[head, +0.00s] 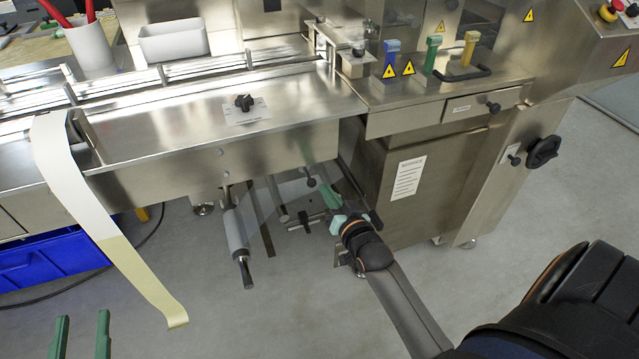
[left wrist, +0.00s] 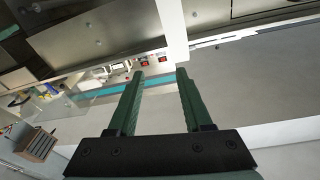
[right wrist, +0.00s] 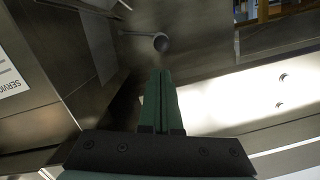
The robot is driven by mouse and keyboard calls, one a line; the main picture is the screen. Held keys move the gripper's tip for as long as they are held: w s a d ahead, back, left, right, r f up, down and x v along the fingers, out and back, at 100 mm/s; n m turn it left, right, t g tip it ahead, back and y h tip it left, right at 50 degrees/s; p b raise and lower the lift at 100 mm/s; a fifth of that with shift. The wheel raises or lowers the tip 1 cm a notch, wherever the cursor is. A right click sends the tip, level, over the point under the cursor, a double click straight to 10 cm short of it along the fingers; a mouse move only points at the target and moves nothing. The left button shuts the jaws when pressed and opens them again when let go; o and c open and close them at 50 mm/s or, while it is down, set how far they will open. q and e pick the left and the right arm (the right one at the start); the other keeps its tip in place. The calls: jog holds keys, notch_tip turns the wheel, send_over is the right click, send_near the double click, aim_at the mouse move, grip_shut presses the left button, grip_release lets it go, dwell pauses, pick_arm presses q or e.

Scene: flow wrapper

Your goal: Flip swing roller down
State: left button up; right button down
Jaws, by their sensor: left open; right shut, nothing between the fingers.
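Under the machine bench, a grey roller (head: 235,229) with a dark end sticks out toward me. To its right, a thin arm with a dark round knob (head: 311,182) hangs below the bench; I cannot tell for sure which part is the swing roller. My right gripper (head: 327,194) is shut and empty, close to this knob. In the right wrist view, a dark ball knob on a short rod (right wrist: 161,42) sits just beyond its fingertips (right wrist: 163,71), with no clear contact. My left gripper (head: 81,336) is open and empty at the lower left, away from the rollers.
A pale film strip (head: 95,215) hangs off the bench at the left. A blue crate (head: 55,268) stands under the bench there. The steel cabinet (head: 410,200) closes off the space right of my right gripper. Open floor lies in front.

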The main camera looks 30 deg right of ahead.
pick_arm(q)
notch_tip(320, 180, up, 8)
jog(key=s+m+t+h+b, duration=0.1)
jog(key=s+m+t+h, duration=0.1)
jog(key=t+h, duration=0.1)
jog(key=shift+d+r+m, duration=0.15)
jog(key=shift+d+m, duration=0.15)
jog(key=shift+d, duration=0.05)
pick_arm(e)
jog(key=x, duration=0.5)
pick_arm(q)
jog(key=shift+s, duration=0.1)
pick_arm(e)
jog(key=shift+a+f, duration=0.1)
